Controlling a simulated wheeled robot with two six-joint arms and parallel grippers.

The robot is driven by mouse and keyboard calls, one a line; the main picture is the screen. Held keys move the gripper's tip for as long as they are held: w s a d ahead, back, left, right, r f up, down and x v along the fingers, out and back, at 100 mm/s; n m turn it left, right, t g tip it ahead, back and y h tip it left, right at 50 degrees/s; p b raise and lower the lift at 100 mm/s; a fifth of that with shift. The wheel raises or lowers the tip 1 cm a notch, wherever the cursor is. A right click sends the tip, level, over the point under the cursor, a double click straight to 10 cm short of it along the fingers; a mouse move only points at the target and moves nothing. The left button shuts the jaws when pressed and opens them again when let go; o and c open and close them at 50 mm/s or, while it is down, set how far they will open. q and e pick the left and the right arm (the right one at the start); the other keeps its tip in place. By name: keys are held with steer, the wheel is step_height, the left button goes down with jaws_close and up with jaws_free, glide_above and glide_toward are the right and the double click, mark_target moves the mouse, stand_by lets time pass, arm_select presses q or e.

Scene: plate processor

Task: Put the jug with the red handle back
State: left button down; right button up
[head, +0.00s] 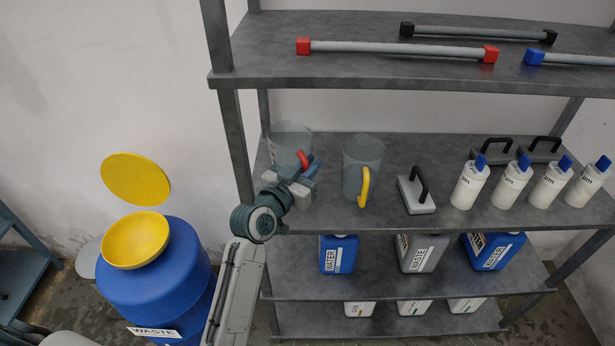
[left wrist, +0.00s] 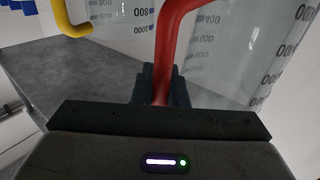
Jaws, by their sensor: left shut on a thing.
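The clear jug (head: 291,139) with the red handle (head: 304,160) is upright at the left end of the middle shelf (head: 330,218). My left gripper (head: 304,172) is shut on the red handle. In the left wrist view, the red handle (left wrist: 168,60) runs down between my fingers (left wrist: 160,88), and the jug's marked wall (left wrist: 220,50) is behind it. I cannot tell whether the jug's base touches the shelf, as my gripper hides it. My right gripper is not in view.
A jug with a yellow handle (head: 362,165) stands just right of the red-handled one. Further right are a grey block with a black handle (head: 417,192) and several white bottles (head: 470,185). The upper shelf (head: 350,80) is overhead. A blue waste barrel (head: 165,280) stands left of the rack.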

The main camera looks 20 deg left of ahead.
arm_select(q)
steer(key=f, duration=0.4)
steer(key=shift+w+f, duration=0.15)
steer(key=shift+w, duration=0.05)
steer(key=shift+f, duration=0.15)
steer(key=c, duration=1.5)
jaws_free()
steer(key=shift+w, duration=0.1)
steer(key=shift+o, duration=0.2)
